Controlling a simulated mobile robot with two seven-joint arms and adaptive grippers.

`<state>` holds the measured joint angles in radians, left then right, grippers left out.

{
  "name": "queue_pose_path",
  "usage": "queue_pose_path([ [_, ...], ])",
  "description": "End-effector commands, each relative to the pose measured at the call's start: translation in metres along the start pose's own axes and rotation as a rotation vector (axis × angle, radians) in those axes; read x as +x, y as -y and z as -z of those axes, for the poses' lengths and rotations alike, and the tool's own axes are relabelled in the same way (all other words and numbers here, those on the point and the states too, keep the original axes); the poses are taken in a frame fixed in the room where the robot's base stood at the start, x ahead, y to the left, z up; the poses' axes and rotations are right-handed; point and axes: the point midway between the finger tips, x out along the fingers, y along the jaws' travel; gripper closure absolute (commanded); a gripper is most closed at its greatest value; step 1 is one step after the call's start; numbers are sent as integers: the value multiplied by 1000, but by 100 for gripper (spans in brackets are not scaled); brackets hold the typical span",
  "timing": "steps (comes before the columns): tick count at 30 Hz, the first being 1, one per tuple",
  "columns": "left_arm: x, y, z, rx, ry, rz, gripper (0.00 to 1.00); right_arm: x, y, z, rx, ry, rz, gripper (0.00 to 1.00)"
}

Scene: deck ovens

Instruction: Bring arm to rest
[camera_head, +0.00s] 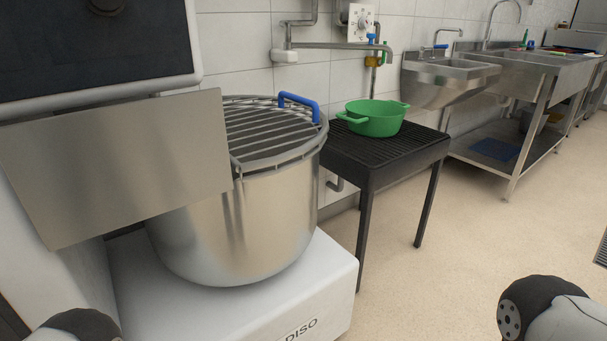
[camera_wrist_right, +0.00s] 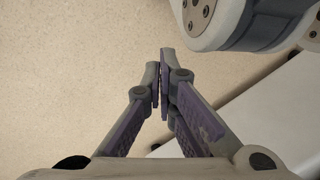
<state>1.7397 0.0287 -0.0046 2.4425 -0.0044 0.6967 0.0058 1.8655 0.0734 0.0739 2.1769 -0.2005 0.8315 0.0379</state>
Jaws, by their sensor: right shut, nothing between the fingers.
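My right gripper (camera_wrist_right: 160,82) shows in the right wrist view. Its two fingers meet at the tips, and nothing is between them. It hangs over the pale speckled floor, with a white surface to its right. In the head view, parts of my arms show at the bottom left and bottom right edges, but neither gripper is visible there. My left gripper is out of view.
A large steel mixer bowl (camera_head: 240,220) with a wire guard stands on a white mixer base (camera_head: 310,285). A green pot (camera_head: 376,120) sits on a small black table (camera_head: 400,150). Steel sinks (camera_head: 450,85) line the wall. The floor (camera_head: 440,290) at right is clear.

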Motion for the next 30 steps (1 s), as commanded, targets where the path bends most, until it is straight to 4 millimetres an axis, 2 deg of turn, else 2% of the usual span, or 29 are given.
queue_pose_path([
  [1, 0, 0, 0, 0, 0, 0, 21, -11, -9, -47, 21, 118, -39, 100],
  [4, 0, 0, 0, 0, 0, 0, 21, -49, -27, -137, 64, 366, -133, 100],
  [6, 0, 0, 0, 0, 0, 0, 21, -88, -37, -194, 94, 540, -203, 100],
  [7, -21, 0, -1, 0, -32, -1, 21, -110, -35, -188, 96, 522, -211, 100],
  [9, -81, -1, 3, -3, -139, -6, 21, -154, -24, -148, 86, 397, -205, 100],
  [10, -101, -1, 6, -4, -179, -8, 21, -168, -21, -136, 83, 356, -204, 100],
  [12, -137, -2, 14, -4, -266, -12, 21, -195, -16, -111, 75, 270, -203, 100],
  [15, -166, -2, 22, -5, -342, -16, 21, -215, -11, -89, 69, 194, -201, 100],
  [17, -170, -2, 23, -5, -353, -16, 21, -218, -11, -86, 68, 182, -200, 100],
  [22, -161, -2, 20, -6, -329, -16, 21, -212, -12, -91, 70, 203, -199, 100],
  [30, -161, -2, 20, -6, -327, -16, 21, -211, -12, -92, 70, 203, -199, 100],
])
